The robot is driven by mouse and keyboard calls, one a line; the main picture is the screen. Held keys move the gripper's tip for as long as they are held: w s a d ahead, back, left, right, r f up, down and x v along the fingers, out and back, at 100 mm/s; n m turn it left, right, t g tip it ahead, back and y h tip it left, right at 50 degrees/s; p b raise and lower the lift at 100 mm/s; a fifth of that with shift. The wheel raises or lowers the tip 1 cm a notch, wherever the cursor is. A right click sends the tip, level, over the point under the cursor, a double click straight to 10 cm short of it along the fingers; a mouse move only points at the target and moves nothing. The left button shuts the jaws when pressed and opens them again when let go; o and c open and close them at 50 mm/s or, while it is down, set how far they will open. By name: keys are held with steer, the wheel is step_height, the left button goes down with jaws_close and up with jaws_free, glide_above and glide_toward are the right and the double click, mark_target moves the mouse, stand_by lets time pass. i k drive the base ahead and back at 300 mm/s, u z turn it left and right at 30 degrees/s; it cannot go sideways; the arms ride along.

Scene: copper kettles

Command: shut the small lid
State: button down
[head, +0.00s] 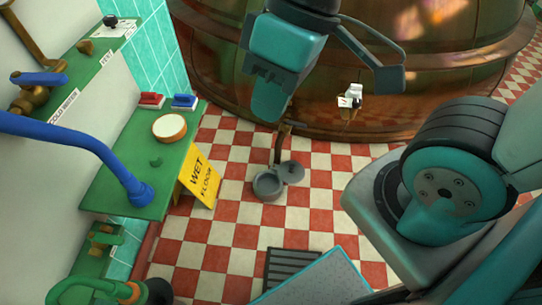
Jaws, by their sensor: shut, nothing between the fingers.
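A small round grey cup-like fitting (268,184) shows in the middle of the head view, against the checkered floor. A small grey round lid (291,172) stands open at its right edge, tilted away from the opening. A dark stem runs up from the fitting towards the copper kettle (235,85). My gripper (268,108) points down in the upper middle of the picture, above the fitting in the picture and apart from it. Its teal fingers look closed together and hold nothing. How far it is from the lid in depth I cannot tell.
A green bench (120,190) with a blue pipe (75,138) and a round white-topped tin (169,127) is at left. A yellow wet-floor sign (200,176) stands beside it. A dark grating (290,268) lies in front. Checkered floor around the fitting looks clear.

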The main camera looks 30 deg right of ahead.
mark_target(290, 172)
steer(key=z, duration=0.1)
steer(key=i, duration=1.15)
steer(key=z, duration=0.6)
